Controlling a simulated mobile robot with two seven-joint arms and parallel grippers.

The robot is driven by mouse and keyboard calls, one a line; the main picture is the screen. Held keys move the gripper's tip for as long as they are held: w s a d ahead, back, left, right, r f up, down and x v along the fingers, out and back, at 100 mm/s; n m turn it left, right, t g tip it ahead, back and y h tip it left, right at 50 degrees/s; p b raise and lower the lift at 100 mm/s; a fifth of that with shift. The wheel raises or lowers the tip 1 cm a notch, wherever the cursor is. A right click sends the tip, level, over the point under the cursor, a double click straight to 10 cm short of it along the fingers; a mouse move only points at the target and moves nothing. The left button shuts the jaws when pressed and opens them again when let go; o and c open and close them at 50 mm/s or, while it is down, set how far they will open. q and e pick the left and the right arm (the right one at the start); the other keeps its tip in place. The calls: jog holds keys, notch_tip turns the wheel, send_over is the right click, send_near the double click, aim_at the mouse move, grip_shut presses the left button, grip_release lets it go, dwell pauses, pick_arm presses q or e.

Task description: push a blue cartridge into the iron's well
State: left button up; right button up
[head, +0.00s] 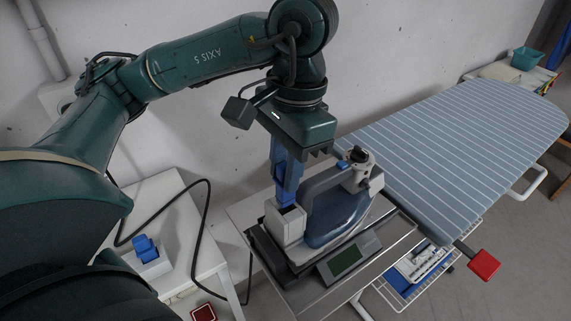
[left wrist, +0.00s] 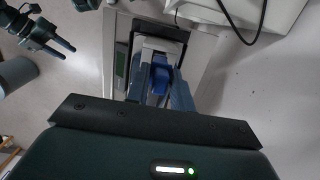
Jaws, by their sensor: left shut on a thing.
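The iron (head: 335,212), blue-grey with a pale handle, stands on a dark base with a display. The pale well block (head: 288,230) is at its left end, with a dark opening on top. My left gripper (head: 287,197) points down over this block, shut on a blue cartridge (head: 281,173). The cartridge also shows between the fingers in the left wrist view (left wrist: 160,76). Its lower end is at the well's mouth; the fingers hide how deep it sits. My right gripper (left wrist: 59,46) shows only in the left wrist view, fingers apart and empty, away from the iron.
A white holder (head: 149,264) with blue cartridges stands on the white side table (head: 175,215) at left. A black cable runs between table and iron. A striped ironing board (head: 465,135) extends right, with a red handle (head: 484,264) below it. The wall is close behind.

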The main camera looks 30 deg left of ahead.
aim_at(284, 199)
dwell(0.4)
pick_arm(q)
jog(key=shift+f+b, duration=0.6)
jog(key=shift+b, duration=0.1)
jog(key=shift+f+b, duration=1.25)
jog(key=shift+f, duration=0.05)
jog(key=shift+f+b, duration=0.4)
jog(key=shift+b, duration=0.05)
jog(key=shift+f, duration=0.2)
jog(key=shift+f+b, duration=0.45)
jog(key=shift+b, duration=0.1)
jog(key=o, duration=0.9)
